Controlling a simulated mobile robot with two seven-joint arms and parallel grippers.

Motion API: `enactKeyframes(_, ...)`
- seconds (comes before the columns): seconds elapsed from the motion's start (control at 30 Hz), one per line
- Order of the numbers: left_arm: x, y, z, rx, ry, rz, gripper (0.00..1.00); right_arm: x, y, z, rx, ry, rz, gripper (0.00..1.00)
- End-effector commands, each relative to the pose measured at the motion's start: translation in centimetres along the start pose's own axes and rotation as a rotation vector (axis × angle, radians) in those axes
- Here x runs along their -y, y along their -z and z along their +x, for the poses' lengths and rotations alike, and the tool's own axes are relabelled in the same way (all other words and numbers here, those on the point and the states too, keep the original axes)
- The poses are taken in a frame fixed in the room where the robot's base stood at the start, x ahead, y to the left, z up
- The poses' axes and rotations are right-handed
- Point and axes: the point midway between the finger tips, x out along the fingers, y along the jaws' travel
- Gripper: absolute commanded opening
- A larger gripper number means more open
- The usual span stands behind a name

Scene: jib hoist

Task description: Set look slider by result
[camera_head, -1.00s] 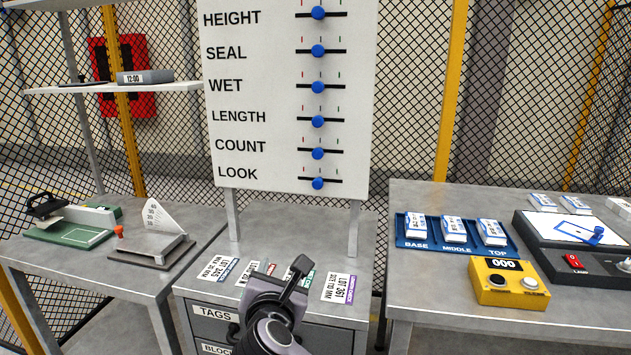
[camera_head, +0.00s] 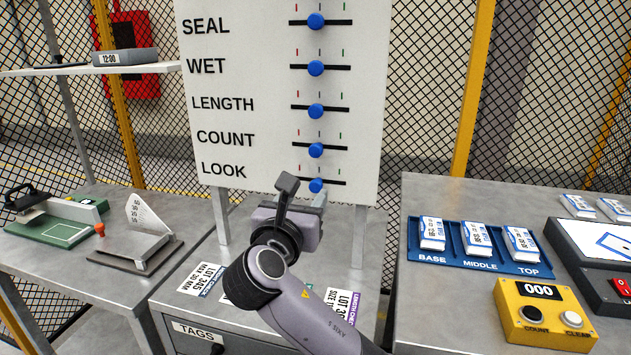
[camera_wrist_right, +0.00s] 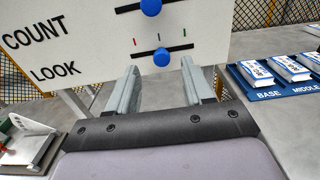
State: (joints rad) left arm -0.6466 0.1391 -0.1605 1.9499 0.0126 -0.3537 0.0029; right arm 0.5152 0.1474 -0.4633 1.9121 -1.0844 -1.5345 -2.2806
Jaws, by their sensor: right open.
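The white board (camera_head: 240,130) carries labelled rows of sliders with blue knobs. The LOOK slider knob (camera_head: 316,186) is at the bottom row, near the middle mark. In the right wrist view the LOOK knob (camera_wrist_right: 161,57) shows between a red mark on the left and a green mark on the right. My right gripper (camera_wrist_right: 160,72) is open, its two fingers pointing at the board with the LOOK knob between their tips in the picture. I cannot tell whether they touch it. In the head view the right gripper (camera_head: 308,198) is just below the LOOK row. My left gripper is out of view.
Paper tags (camera_head: 203,280) lie on the drawer cabinet below the board. On the right table are a blue tray (camera_head: 455,262) with several packs, a yellow counter (camera_head: 545,318) reading 000 and a grey lamp box (camera_head: 590,262). A gauge stand (camera_head: 140,245) is on the left table.

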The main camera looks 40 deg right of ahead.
Motion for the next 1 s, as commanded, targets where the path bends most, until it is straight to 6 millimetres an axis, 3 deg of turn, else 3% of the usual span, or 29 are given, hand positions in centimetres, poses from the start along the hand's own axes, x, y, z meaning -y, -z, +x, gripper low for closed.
enactKeyframes(0.2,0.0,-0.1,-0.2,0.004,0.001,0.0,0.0,0.1,-0.1,3.5,0.001,0.005,-0.001,0.51)
enactKeyframes(0.4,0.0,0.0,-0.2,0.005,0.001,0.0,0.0,0.1,0.0,5.8,0.0,0.002,0.0,0.51)
enactKeyframes(0.73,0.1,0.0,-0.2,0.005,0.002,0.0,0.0,0.1,0.0,6.3,0.0,0.001,0.001,0.51)
enactKeyframes(0.77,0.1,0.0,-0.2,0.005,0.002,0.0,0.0,0.1,0.0,6.3,0.0,0.001,0.001,0.48)
enactKeyframes(0.9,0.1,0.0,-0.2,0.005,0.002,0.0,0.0,0.1,0.0,6.3,0.0,0.001,0.001,0.02)
enactKeyframes(1.0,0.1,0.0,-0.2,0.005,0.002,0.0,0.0,0.1,0.0,6.3,0.0,0.001,0.001,0.0)
